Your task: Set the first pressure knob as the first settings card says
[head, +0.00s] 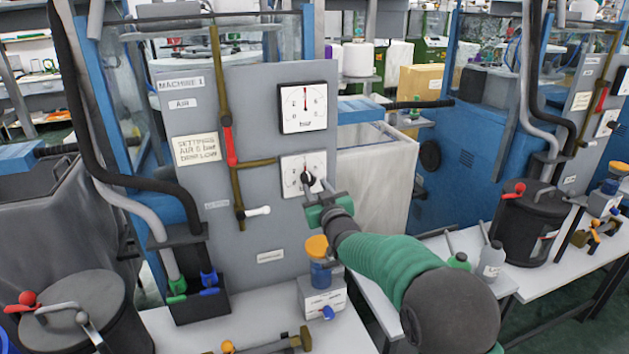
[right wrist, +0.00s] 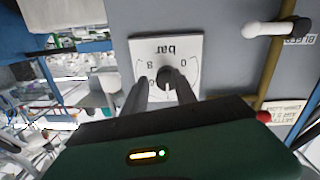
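The first pressure knob (head: 307,178) is a small dark knob on a white dial plate on the grey MACHINE 1 panel. In the right wrist view the knob (right wrist: 166,80) shows before the plate marked "bar", upside down. My right gripper (head: 316,191) is at the knob. Its two fingers (right wrist: 165,88) are apart, one on each side of the knob, with small gaps seen; contact cannot be told. The first settings card (head: 197,149) seems to read AIR 6 bar, DRAIN LOW. The pressure gauge (head: 303,108) above has its needle near upright. My left gripper is not in view.
A brass pipe with a red lever (head: 229,145) runs left of the dials, with a white-handled valve (head: 257,212) below. A black lidded pot (head: 90,310) is at lower left.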

